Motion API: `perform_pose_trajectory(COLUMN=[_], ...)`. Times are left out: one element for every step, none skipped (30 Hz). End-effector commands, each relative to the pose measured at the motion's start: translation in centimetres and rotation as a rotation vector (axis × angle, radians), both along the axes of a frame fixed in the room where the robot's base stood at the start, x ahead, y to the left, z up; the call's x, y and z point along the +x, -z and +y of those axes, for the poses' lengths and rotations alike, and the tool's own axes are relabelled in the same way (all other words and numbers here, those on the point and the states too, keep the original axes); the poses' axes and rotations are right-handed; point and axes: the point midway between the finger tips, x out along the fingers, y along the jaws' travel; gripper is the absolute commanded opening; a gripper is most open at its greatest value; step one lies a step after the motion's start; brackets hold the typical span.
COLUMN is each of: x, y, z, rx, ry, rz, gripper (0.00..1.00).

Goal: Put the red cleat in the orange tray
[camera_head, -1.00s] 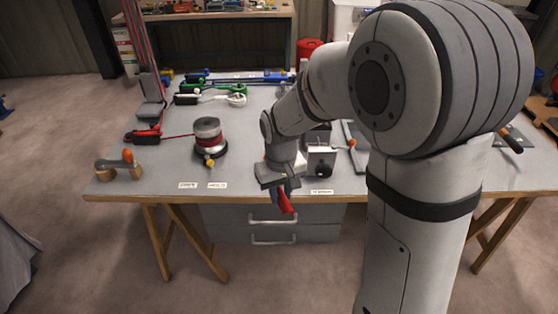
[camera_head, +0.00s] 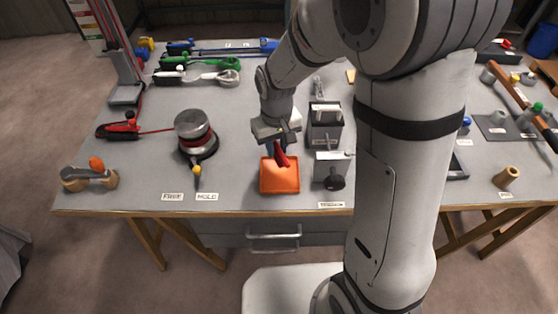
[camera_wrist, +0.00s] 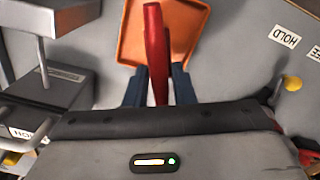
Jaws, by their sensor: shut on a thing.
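The red cleat (camera_wrist: 154,45) is between the two fingers of my gripper (camera_wrist: 158,88) in the wrist view, and they are shut on it. In the head view my gripper (camera_head: 277,150) points down with the red cleat (camera_head: 282,157) hanging from it. The orange tray (camera_head: 279,184) lies on the bench near its front edge. The cleat is over the back part of the tray in the head view. In the wrist view the orange tray (camera_wrist: 183,28) shows behind the cleat. I cannot tell how high the cleat is above it.
A grey box (camera_head: 325,127) and a grey block with a dark knob (camera_head: 332,170) stand just right of the tray. Bare bench lies between tray and device.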

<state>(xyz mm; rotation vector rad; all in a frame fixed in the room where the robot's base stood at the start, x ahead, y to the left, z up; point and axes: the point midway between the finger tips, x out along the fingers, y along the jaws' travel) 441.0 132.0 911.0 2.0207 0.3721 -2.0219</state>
Motion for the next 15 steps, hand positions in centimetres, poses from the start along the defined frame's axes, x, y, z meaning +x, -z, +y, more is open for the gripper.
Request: perform_pose_trajectory(x=[0.0, 0.0, 0.0, 0.0, 0.0, 0.0, 0.0, 0.0, 0.0, 0.0, 0.0, 0.0, 0.0, 0.0, 0.0], y=[1.1, 1.6, 2.2, 2.6, 2.9, 3.2, 3.4, 3.7, 4.2, 4.7, 5.1, 5.7, 6.1, 6.5, 6.8], z=[0.0, 0.0, 0.0, 0.0, 0.0, 0.0, 0.0, -0.1, -0.1, -0.1, -0.1, -0.1, -0.1, -0.1, -0.1], rx=[-0.002, -0.002, -0.001, -0.001, -0.001, -0.001, -0.001, -0.001, -0.001, -0.001, -0.001, -0.001, -0.001, -0.001, 0.000], ry=[0.000, 0.000, 0.000, 0.001, 0.001, 0.001, 0.001, 0.001, 0.001, 0.002, 0.002, 0.002, 0.002, 0.002, 0.002], rz=[0.005, 0.005, 0.004, 0.003, 0.002, 0.002, 0.002, 0.002, 0.002, 0.004, 0.004, 0.003, 0.004, 0.002, 0.001], gripper=[0.00, 0.00, 0.00, 0.00, 0.00, 0.00, 0.00, 0.00, 0.00, 0.00, 0.00, 0.00, 0.00, 0.00, 0.00])
